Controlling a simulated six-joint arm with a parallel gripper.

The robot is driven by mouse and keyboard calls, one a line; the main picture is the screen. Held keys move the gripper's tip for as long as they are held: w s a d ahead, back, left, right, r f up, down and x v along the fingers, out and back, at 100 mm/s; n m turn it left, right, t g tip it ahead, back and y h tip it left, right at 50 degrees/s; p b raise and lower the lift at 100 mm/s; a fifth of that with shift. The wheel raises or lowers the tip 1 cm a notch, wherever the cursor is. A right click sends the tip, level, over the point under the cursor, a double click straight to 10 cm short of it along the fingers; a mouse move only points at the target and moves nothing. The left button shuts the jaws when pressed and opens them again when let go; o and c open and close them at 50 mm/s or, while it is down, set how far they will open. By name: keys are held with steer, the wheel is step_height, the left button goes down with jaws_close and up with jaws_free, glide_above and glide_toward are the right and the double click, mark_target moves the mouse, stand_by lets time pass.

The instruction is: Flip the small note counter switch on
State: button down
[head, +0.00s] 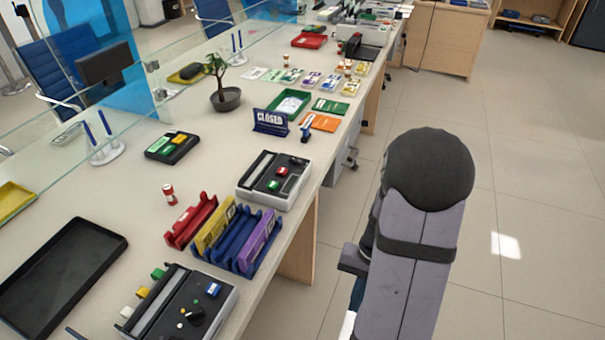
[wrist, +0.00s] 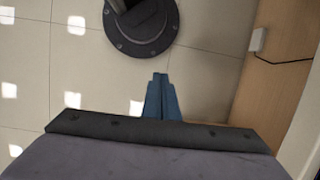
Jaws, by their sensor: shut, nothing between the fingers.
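Two grey-and-black counter machines stand on the teller counter in the head view. The nearer machine (head: 190,310) has a blue rocker, a black knob and small coloured buttons on its dark top. The farther machine (head: 272,180) has a red and a green switch on its top. I cannot tell for sure which is the small note counter, or how its switch is set. My gripper (wrist: 160,77) is shut and empty, its blue fingers together over the floor in the wrist view. In the head view my arm is right of the counter, apart from both machines, and mostly hides the gripper.
Between the machines stand a red holder (head: 190,221) and a blue rack (head: 240,245) with yellow and purple pieces. A black tray (head: 58,275) lies at near left. A closed sign (head: 270,122) and a potted plant (head: 225,98) stand farther back. The floor at right is clear.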

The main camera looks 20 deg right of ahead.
steer(key=w+d+f+m+t+y+b, duration=0.2)
steer(key=w+d+f+t, duration=0.1)
steer(key=w+d, duration=0.3)
steer(key=w+d+f+m+t+y+b, duration=0.1)
steer(key=w+d+f+t+b, duration=0.2)
steer(key=w, duration=0.5)
steer(key=w+d+r+n+t+y, duration=0.1)
steer(key=w+d+r+n+t, duration=0.2)
steer(key=w+r, duration=0.65)
steer(key=w+a+r+n+t+y, duration=0.1)
steer(key=w+r+n+t+y, duration=0.1)
steer(key=r+n, duration=0.6)
steer(key=w+a+r+n+t+y, duration=0.1)
steer(key=w+r+n+t+y, duration=0.1)
steer(key=r+n, duration=0.7)
steer(key=shift+w+a+n+t+y, duration=0.35)
steer(key=shift+w+y, duration=0.35)
steer(key=shift+w, duration=0.35)
steer(key=shift+w, duration=0.1)
